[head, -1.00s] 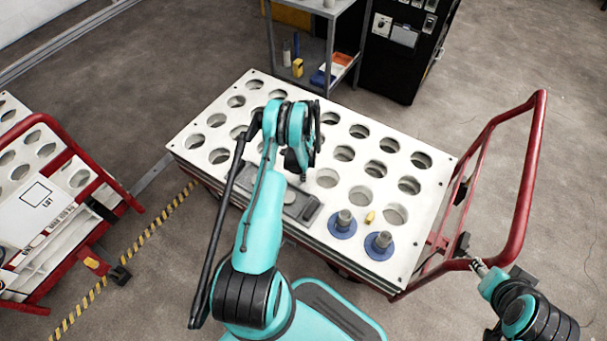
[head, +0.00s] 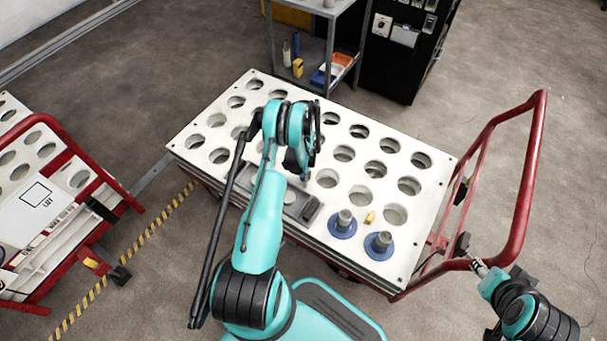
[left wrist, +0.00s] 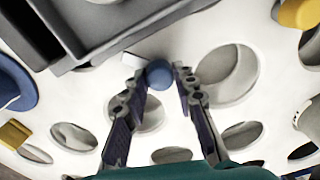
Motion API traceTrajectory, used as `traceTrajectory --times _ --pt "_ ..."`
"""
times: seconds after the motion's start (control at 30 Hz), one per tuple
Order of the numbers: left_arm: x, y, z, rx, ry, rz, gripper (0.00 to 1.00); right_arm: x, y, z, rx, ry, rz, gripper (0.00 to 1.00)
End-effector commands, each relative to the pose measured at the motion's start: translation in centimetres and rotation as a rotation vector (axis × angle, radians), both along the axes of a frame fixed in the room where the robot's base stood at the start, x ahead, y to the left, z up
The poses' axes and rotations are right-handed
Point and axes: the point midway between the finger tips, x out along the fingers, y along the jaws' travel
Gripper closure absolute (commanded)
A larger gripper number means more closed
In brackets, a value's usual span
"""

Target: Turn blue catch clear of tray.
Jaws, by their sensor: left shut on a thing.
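The blue catch (left wrist: 160,74) shows in the left wrist view as a round blue knob, with a short white piece beside it towards the grey tray. My left gripper (left wrist: 158,80) is shut on the knob, one finger on each side. The grey tray (left wrist: 105,25) lies just beyond; its corner is close to the white piece, and I cannot tell whether they touch. In the head view the grey tray (head: 308,209) lies on the white holed plate, partly hidden by my left arm. The catch is hidden there. My right gripper (head: 479,267) is at the lower right, away from the tray.
The white holed plate (head: 432,188) rests on a cart with a red handle (head: 525,170). Two blue-based posts (head: 342,224) and a small yellow piece (head: 370,217) stand near its front edge. Another red cart stands at the left; a grey shelf (head: 310,80) stands behind.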

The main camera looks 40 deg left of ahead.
Motion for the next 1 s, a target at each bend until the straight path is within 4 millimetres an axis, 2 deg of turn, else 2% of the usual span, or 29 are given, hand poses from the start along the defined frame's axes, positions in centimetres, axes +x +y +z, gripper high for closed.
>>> traceTrajectory --times 0.6,1.0 --pt "0.01 0.03 -0.01 0.0 -0.001 0.569 1.0 0.0 0.0 0.0 0.0 0.0 0.0 0.6" --pt "0.0 0.03 -0.01 0.0 -0.001 0.8 1.0 0.0 0.0 0.0 0.0 0.0 0.0 0.6"
